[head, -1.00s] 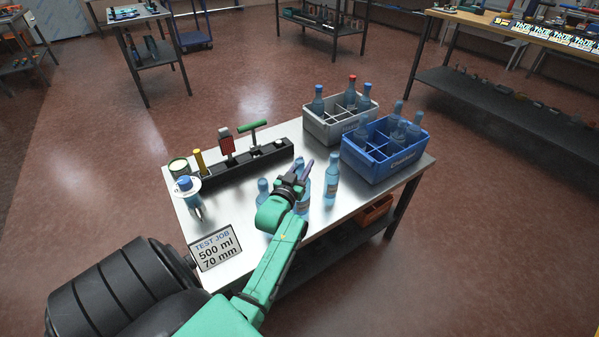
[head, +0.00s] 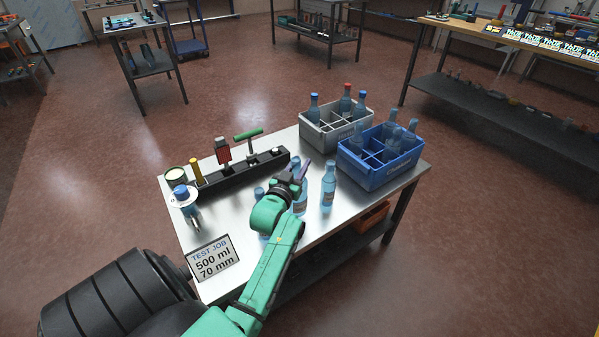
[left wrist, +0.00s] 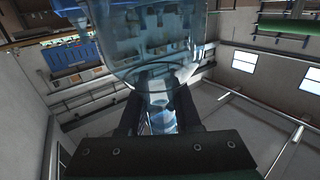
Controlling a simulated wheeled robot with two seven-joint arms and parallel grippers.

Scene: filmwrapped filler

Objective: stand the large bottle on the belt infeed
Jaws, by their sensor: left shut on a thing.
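My left gripper (head: 296,179) is shut on a blue-tinted clear bottle (head: 300,202) at the front of the steel table (head: 222,213). That bottle looks upright; the gripper hides its upper part, and I cannot tell whether its base touches the table. In the left wrist view the clear bottle (left wrist: 155,60) fills the space beyond the fingers. A similar bottle (head: 328,187) stands apart to the right. Another (head: 259,194) is partly hidden behind my left arm. I cannot make out a belt infeed. My right gripper is out of view.
A grey crate (head: 325,143) and a blue crate (head: 385,178) with bottles stand at the table's back right. A black rack (head: 240,172) holds tools. Floor around is open.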

